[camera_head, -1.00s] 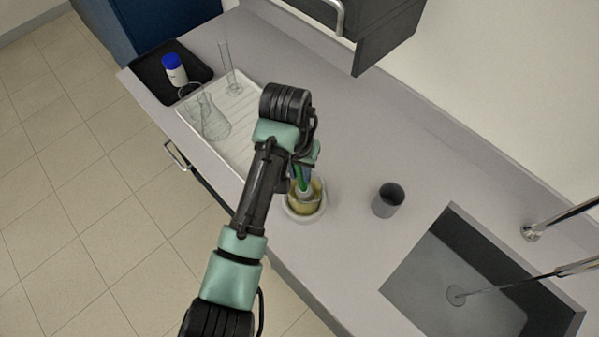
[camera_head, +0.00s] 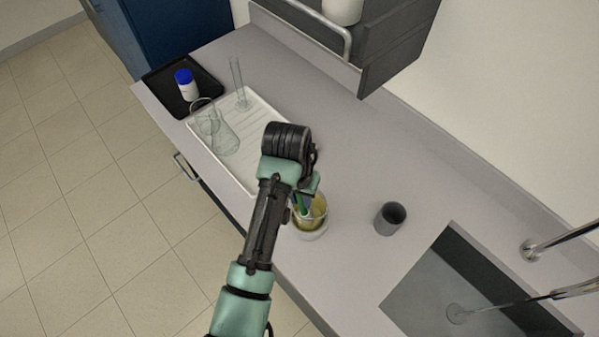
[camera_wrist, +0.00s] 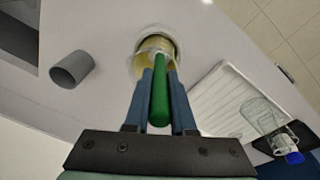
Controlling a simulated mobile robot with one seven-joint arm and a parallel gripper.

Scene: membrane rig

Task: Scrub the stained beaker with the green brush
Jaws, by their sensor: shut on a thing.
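My gripper (camera_wrist: 159,88) is shut on the green brush (camera_wrist: 159,101), whose handle shows between the two blue fingers. In the head view my gripper (camera_head: 304,192) is partly hidden by my own wrist, and a bit of the green brush (camera_head: 302,206) shows below it. The stained beaker (camera_head: 320,215) is clear glass with a yellowish stain and stands upright near the counter's front edge. In the wrist view the beaker (camera_wrist: 167,47) lies just past the fingertips. The brush's lower end is inside the beaker's mouth; its bristles are hidden.
The beaker stands on a pale round base (camera_head: 312,234). A grey cup (camera_head: 390,218) is to its right, before the sink (camera_head: 440,292). A white drying tray (camera_head: 262,118) holds glassware at left. A black tray (camera_head: 160,84) holds a blue-capped bottle (camera_head: 186,85).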

